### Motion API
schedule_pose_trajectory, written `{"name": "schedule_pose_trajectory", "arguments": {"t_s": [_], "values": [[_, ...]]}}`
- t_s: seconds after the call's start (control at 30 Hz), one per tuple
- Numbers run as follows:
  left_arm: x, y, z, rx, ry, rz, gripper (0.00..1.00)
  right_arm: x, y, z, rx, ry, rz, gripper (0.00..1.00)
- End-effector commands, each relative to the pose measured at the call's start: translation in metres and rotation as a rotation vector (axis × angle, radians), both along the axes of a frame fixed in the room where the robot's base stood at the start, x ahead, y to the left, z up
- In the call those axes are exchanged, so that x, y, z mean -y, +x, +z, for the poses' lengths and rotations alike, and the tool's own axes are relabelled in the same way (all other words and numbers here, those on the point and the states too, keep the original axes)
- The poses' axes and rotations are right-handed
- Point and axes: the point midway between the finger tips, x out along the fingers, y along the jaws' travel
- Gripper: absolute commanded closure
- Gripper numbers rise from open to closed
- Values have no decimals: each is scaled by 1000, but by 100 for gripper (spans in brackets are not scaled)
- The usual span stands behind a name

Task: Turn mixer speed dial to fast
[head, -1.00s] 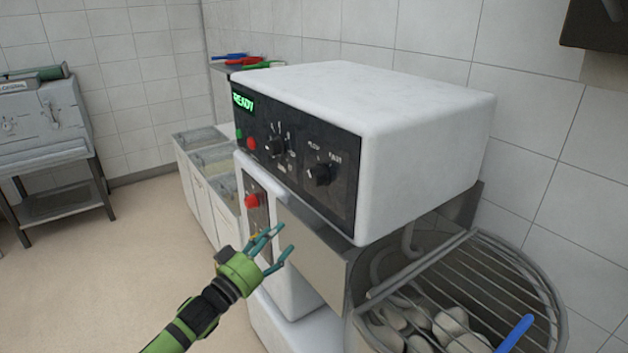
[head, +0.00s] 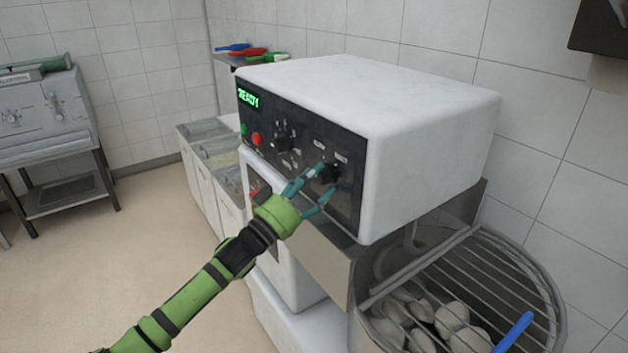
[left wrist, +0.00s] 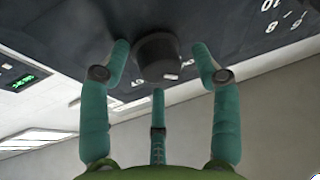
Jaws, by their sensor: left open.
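The mixer (head: 430,110) is a white machine with a black control panel (head: 352,205) and a green READY display. The speed dial (head: 330,174) is a black knob at the right of the panel, below small white labels. My left gripper (head: 318,192) is open at this dial, with its teal fingers around the knob's near side. In the left wrist view the dial (left wrist: 158,58) sits between the spread fingertips of the left gripper (left wrist: 160,66). I cannot tell whether they touch it. The dial's pointer is hard to read. My right gripper is in neither current view.
Another black knob (head: 285,137) and a red button (head: 257,139) are left of the dial. Below right is the bowl with a wire guard (head: 500,270) and a blue handle (head: 514,333). Ingredient bins (head: 215,150) stand behind the mixer.

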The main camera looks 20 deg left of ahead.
Motion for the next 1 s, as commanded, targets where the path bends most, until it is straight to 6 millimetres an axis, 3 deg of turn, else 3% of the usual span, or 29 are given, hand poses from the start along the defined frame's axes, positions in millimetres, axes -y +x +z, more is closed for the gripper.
{"name": "schedule_pose_trajectory", "arguments": {"t_s": [0.1,0.23,0.27,0.67,1.0], "values": [[0,0,-1,0,0,0,37,0,0,0,0,0,0,47],[0,0,0,0,0,1,89,0,0,0,0,0,0,47],[0,0,0,0,0,1,91,0,-1,0,-1,0,0,47],[-2,1,3,35,33,4,91,-3,-1,-5,-1,4,-2,47],[-5,2,2,178,213,6,91,-5,-1,-26,0,6,-2,47]]}}
